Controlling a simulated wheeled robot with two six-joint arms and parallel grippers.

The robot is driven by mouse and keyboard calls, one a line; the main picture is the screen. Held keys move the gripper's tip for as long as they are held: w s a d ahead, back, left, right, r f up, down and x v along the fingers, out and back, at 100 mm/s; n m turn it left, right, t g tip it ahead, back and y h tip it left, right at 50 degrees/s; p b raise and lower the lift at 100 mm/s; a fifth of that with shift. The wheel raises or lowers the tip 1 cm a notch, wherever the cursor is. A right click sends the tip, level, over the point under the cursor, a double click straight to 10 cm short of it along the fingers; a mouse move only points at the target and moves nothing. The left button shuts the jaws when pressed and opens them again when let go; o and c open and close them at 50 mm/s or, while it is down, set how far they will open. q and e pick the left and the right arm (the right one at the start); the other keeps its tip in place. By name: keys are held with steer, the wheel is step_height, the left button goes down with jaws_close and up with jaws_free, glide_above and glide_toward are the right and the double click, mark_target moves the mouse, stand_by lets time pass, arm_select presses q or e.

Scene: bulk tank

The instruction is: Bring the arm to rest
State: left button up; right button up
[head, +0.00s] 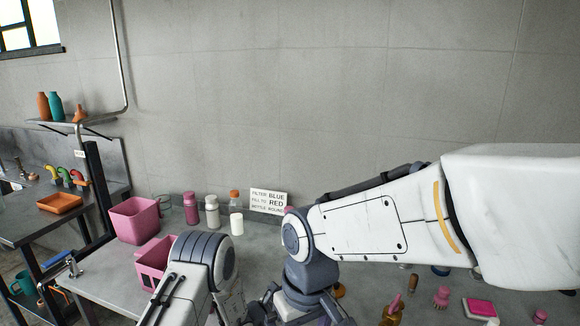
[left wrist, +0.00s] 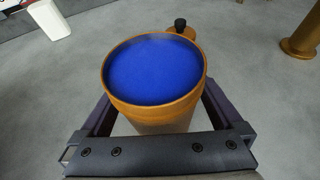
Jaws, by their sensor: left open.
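In the left wrist view, my left gripper (left wrist: 157,108) is open, with its two dark fingers on either side of an orange cylindrical container (left wrist: 155,115). The container has a round blue top surface (left wrist: 155,70). I cannot tell whether either finger touches it. It appears to stand upright on the grey counter. In the head view, one arm of mine shows at the bottom and another crosses from the right.
An orange piece with a black knob (left wrist: 180,27) is just behind the container. An orange object (left wrist: 300,42) stands right and a white cup (left wrist: 48,20) left. Pink bins (head: 134,220), bottles (head: 212,212) and a sign (head: 268,201) line the counter's back. Small items (head: 442,297) lie at right.

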steer(key=shift+w+a+r+m, duration=0.1)
steer(key=shift+w+a+m, duration=0.05)
steer(key=shift+w, duration=0.75)
steer(key=shift+w+a+m, duration=0.1)
steer(key=shift+w+m, duration=0.05)
steer(key=shift+w, duration=0.75)
steer(key=shift+s, duration=0.15)
